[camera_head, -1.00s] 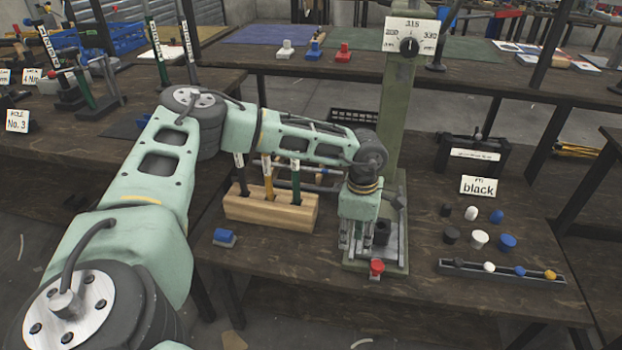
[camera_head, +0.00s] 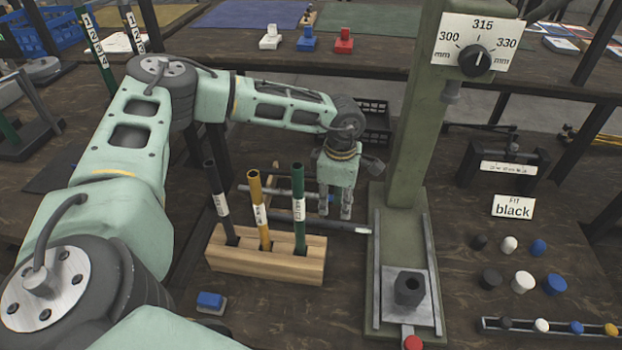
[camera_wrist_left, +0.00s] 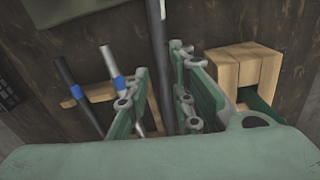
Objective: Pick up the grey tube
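A long grey tube (camera_head: 347,227) lies behind the wooden block, its right end light and close to the press base. In the left wrist view a dark grey tube (camera_wrist_left: 158,50) runs lengthwise between my fingers; it looks like the same one. My left gripper (camera_head: 333,212) points down over the lying tubes, left of the press column. It also shows in the left wrist view (camera_wrist_left: 158,112), with its fingers apart on either side of the tube. I cannot tell whether they touch it. My right gripper is out of view.
A wooden block (camera_head: 265,262) holds upright black, yellow and green tubes close in front of my gripper. The green press column (camera_head: 412,110) stands right. In the left wrist view, two blue-banded tubes lie across a wooden support (camera_wrist_left: 98,94). A black crate (camera_head: 375,120) is behind.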

